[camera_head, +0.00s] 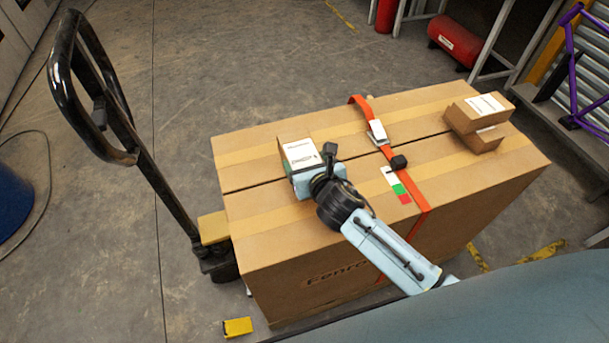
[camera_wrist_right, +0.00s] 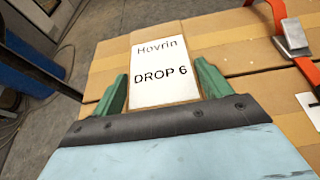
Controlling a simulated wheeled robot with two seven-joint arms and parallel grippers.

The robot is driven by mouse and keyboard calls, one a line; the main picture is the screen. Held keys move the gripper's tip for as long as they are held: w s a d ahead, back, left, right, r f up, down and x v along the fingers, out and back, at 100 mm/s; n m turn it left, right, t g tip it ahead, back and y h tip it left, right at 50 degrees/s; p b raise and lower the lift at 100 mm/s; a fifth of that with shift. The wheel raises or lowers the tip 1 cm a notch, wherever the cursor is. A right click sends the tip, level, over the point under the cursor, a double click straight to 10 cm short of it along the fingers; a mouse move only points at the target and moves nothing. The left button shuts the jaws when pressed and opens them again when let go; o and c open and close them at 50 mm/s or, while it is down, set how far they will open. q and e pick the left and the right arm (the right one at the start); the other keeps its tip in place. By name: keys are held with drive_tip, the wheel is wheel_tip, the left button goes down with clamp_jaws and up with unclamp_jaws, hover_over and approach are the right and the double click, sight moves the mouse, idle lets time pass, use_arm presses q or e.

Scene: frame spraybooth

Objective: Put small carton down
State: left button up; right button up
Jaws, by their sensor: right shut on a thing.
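The small carton (camera_head: 298,152) has a white label on top and sits at, or just above, the top of the large strapped carton (camera_head: 265,237), left of the orange strap. I cannot tell whether it touches the surface. My right gripper (camera_head: 305,172) is shut on the small carton from its near side. In the right wrist view, the green fingers (camera_wrist_right: 160,88) stand on either side of its label, which reads "Hovrin DROP 6". The carton's lower part is hidden by the gripper. My left gripper is not in view.
Two stacked small cartons (camera_head: 479,118) sit at the right end of the large carton. An orange strap (camera_head: 388,155) with a buckle crosses its middle. A pallet jack handle (camera_head: 120,110) rises at the left. The large carton's top is bare between strap and stack.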

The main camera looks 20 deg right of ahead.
wheel_tip(320, 180, down, 4)
drive_tip(key=shift+r+b, duration=0.15)
drive_tip(key=shift+b, duration=0.5)
drive_tip(key=shift+f, duration=0.3)
drive_tip(key=shift+w+r, duration=0.1)
drive_tip(key=o, duration=1.3)
drive_tip(key=shift+f, duration=0.25)
drive_tip(key=shift+r, duration=0.1)
